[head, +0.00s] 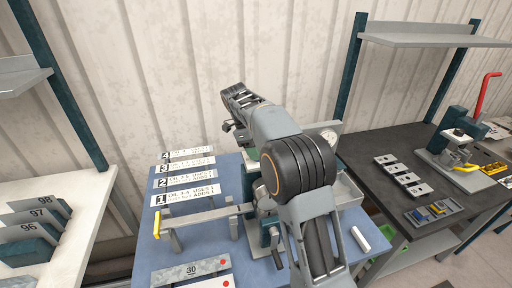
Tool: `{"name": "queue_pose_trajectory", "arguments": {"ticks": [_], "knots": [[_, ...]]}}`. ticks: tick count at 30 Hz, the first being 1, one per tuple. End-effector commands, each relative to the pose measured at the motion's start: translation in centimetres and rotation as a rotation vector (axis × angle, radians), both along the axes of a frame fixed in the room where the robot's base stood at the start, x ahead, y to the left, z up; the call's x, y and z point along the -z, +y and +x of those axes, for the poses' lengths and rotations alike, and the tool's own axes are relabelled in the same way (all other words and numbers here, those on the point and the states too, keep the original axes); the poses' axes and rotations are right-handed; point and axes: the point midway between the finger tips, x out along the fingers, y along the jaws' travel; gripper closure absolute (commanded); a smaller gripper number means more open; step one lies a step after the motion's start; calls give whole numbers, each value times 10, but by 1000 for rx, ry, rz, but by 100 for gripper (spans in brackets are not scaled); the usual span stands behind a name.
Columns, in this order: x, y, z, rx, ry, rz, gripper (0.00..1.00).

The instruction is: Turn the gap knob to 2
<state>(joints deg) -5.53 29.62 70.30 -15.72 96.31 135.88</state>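A round white dial (329,138) on a grey plate shows just right of my arm, partly hidden by it. It may belong to the gap knob, but its marks are too small to read and I cannot tell its setting. The green and grey bender (253,212) stands on the blue table (208,234), largely hidden behind my arm. My gripper (230,126) is at the far end of my arm, up and left of the dial and apart from it. Its fingers are too small and dark to tell open from shut.
Numbered cards 1 to 4 (187,183) stand at the table's back left. A yellow-tipped bar (157,222), a plate marked 30 (190,271) and a white cylinder (360,239) are nearby.

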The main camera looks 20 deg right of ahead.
Motion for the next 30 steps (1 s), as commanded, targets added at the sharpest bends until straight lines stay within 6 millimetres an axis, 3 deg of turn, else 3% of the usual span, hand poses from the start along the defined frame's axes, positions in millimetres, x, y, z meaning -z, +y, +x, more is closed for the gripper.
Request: {"name": "queue_pose_trajectory", "arguments": {"ticks": [23,24,30], "knots": [[0,0,1,91,-2,1,81],[0,0,1,90,-3,0,55],[0,0,0,90,-1,0,36]]}}
